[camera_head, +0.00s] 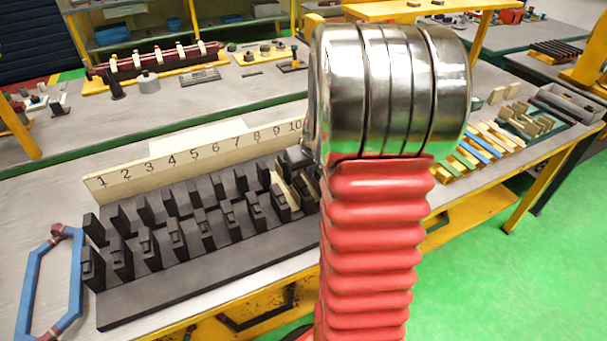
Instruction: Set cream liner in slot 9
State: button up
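The black toothed stator block (200,275) lies on the near bench, with slots between its upright teeth. A cream number board (195,158) behind it reads 1 to 10 from left to right. Cream liner material (281,184) shows between the teeth near numbers 9 and 10, partly hidden by dark teeth and my arm. I cannot tell exactly which slot it sits in, or how deep. My arm, with a red ribbed sleeve and a shiny metal joint, covers the block's right end. A dark shape (295,158) beside it may be my gripper; its fingers cannot be made out.
A blue hexagonal coil (50,285) lies left of the block. Cream, blue (474,150) and yellow strips and tan blocks (525,120) lie on the bench at right. A grey bin (570,103) stands beyond them. A second bench with parts is behind.

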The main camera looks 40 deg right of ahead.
jog(key=shift+f, duration=0.2)
jog(key=o, duration=0.9)
jog(key=shift+r, duration=0.85)
dwell(0.5)
notch_tip(320, 180, up, 7)
jog(key=shift+r, duration=0.2)
dwell(0.7)
jog(key=v, duration=1.3)
jog(key=shift+s+a+r, duration=0.1)
jog(key=shift+s+r, duration=0.1)
jog(key=shift+r, duration=0.1)
